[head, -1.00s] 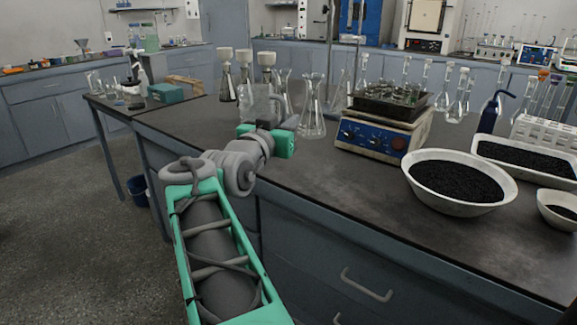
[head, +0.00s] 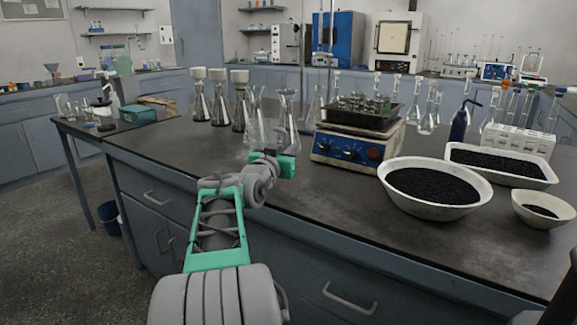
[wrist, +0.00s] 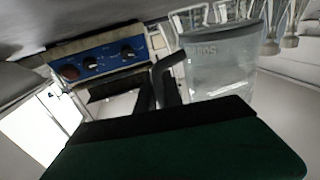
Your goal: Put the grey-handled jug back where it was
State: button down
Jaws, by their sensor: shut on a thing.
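The clear jug (head: 259,131) is just behind my gripper in the head view, in front of glass flasks, and hard to make out against them. In the wrist view the jug (wrist: 222,66) appears upside down, with markings on its wall. My gripper (head: 277,163) is low over the bench top. In the wrist view my gripper's dark fingers (wrist: 160,85) are shut at the jug's handle side. The grey handle is mostly hidden between them. I cannot tell whether the jug's base touches the bench.
A balance-like blue-fronted device (head: 347,149) bearing a dark tray stands to the right. Conical flasks (head: 288,125) stand close behind the jug. White bowls of black grains (head: 432,211) are farther right. The bench's front left is clear.

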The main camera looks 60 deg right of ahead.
jog(key=shift+d+f+b, duration=0.2)
jog(key=shift+f+b, duration=0.4)
jog(key=shift+f, duration=1.25)
jog(key=c, duration=1.9)
grip_release()
jog(key=shift+f, duration=0.15)
jog(key=shift+c, duration=0.2)
jog(key=o, duration=0.5)
jog(key=shift+c, duration=0.2)
jog(key=shift+w+a+r, duration=0.1)
jog(key=shift+a+r, duration=0.05)
jog(key=shift+r, duration=0.15)
jog(key=a, duration=0.3)
jog(key=a+p, duration=0.1)
jog(key=a, duration=0.3)
jog(key=a+p, duration=0.1)
jog(key=a, duration=0.3)
jog(key=shift+s+f, duration=0.1)
jog(key=shift+s, duration=0.15)
jog(key=shift+s+a+f, duration=0.1)
jog(key=shift+a, duration=0.3)
